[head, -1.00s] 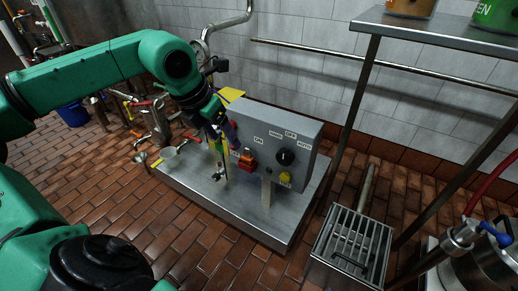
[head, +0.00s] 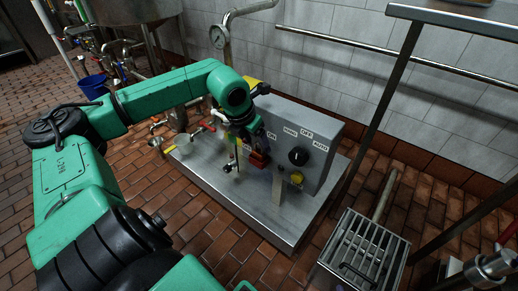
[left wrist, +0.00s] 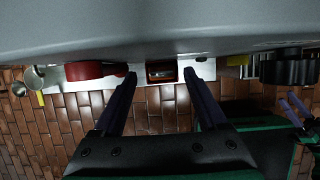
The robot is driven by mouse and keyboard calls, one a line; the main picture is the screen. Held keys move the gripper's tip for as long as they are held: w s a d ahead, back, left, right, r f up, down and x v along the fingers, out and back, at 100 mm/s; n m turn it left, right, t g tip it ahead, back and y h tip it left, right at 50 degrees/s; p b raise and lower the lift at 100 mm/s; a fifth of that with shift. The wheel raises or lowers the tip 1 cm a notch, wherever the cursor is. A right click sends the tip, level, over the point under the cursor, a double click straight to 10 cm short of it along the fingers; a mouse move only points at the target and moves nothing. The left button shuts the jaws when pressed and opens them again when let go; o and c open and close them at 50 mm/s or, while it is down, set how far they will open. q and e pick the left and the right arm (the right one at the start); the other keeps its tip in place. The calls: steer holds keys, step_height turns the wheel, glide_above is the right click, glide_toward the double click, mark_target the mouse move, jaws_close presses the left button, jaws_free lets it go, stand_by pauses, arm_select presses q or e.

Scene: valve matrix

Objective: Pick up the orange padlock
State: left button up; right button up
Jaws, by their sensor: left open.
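The orange padlock (head: 259,159) is at the front face of the grey control box (head: 312,150), left of the black dial. It looks dark orange-red and is partly hidden by my left gripper (head: 250,147), which reaches down to it from above left. In the left wrist view, the padlock (left wrist: 162,70) shows as a small reddish block under the box's edge, between the two spread fingertips of the left gripper (left wrist: 160,77). The fingers are open, with gaps on both sides of it. Purple fingers, apparently my right gripper's (left wrist: 293,106), show small at the wrist view's right edge.
The box stands on a steel platform (head: 225,196). A black dial (head: 298,156) and a yellow part (head: 296,177) are right of the padlock. A red-handled valve (head: 202,128) is to its left. A metal grate (head: 364,250) stands front right.

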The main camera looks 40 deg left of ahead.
arm_select(q)
steer(key=shift+w+f, duration=0.25)
steer(key=shift+f, duration=0.2)
jaws_close()
stand_by(1.1)
